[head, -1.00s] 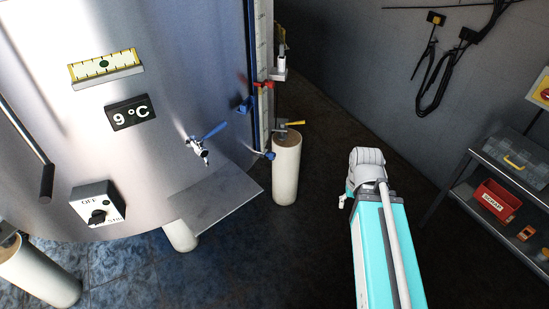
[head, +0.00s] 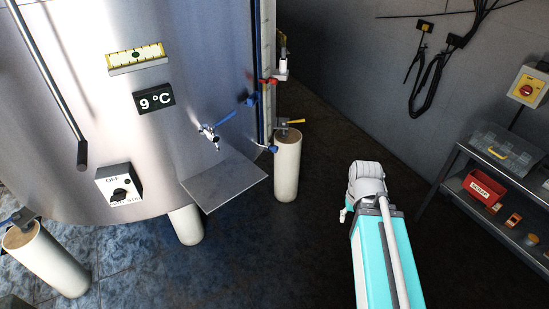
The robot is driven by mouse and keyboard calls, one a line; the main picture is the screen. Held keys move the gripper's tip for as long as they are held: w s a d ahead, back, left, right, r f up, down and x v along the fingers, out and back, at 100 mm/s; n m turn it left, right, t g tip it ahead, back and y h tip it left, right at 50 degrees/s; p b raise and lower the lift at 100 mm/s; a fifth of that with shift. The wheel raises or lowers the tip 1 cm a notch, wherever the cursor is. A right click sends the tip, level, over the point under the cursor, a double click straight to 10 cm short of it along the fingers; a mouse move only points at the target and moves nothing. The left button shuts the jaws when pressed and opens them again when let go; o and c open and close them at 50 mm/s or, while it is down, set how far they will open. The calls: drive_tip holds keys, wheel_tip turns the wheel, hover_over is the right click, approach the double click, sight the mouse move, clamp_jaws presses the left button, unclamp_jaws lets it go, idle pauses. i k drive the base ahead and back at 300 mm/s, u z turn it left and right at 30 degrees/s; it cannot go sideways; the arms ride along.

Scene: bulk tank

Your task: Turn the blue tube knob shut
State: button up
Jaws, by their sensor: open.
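A sight tube with a scale and blue edging (head: 267,50) runs down the right side of the steel tank (head: 200,60). A small blue knob (head: 272,149) sits at its lower end, and a red knob (head: 268,81) is higher up. Another blue patch (head: 251,100) shows at the tank's edge; I cannot tell whether it is a part or a reflection. The blue knob's exact setting is too small to tell. My gripper is not in view; only my teal and white arm parts show, right of the tube and apart from it.
A tap with a blue lever (head: 217,125) sticks out of the tank above a steel plate (head: 226,184). A shelf (head: 500,172) stands at right. The dark floor between is clear.

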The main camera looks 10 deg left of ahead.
sight(274, 149)
drive_tip(key=k, duration=0.15)
drive_tip(key=u, duration=0.4)
drive_tip(key=i, duration=1.2)
drive_tip(key=z, duration=0.35)
